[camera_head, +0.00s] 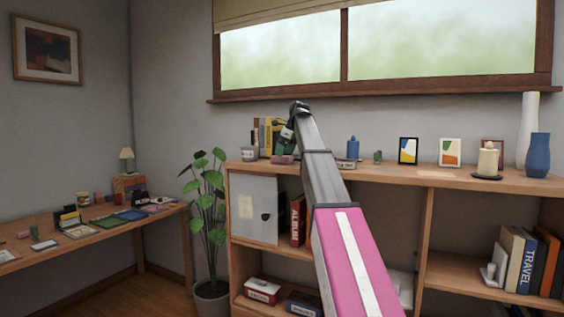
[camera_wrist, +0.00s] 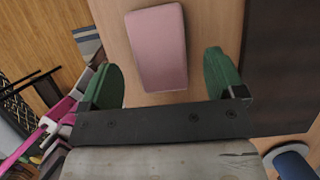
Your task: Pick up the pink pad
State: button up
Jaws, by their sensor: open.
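The pink pad (camera_head: 283,160) lies on the top of the wooden shelf unit, near its left end. In the wrist view the pink pad (camera_wrist: 158,47) is a rounded block lying flat on the wood surface. My gripper (camera_head: 286,140) is over the pad in the head view, partly hidden by my arm. In the wrist view my gripper (camera_wrist: 162,68) has its two green fingers spread wide. The pad's near end shows in the gap between them, with clear space on both sides. Nothing is held. I cannot tell the exact height above the pad.
A white mug-like container (camera_head: 248,154) and upright books (camera_head: 268,136) stand close to the pad. A blue bottle (camera_head: 352,148) and picture frames (camera_head: 408,151) stand further right on the shelf top. A potted plant (camera_head: 209,200) is left of the shelf.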

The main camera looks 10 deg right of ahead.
jog(key=shift+x, duration=1.7)
jog(key=shift+f, duration=0.1)
jog(key=c, duration=1)
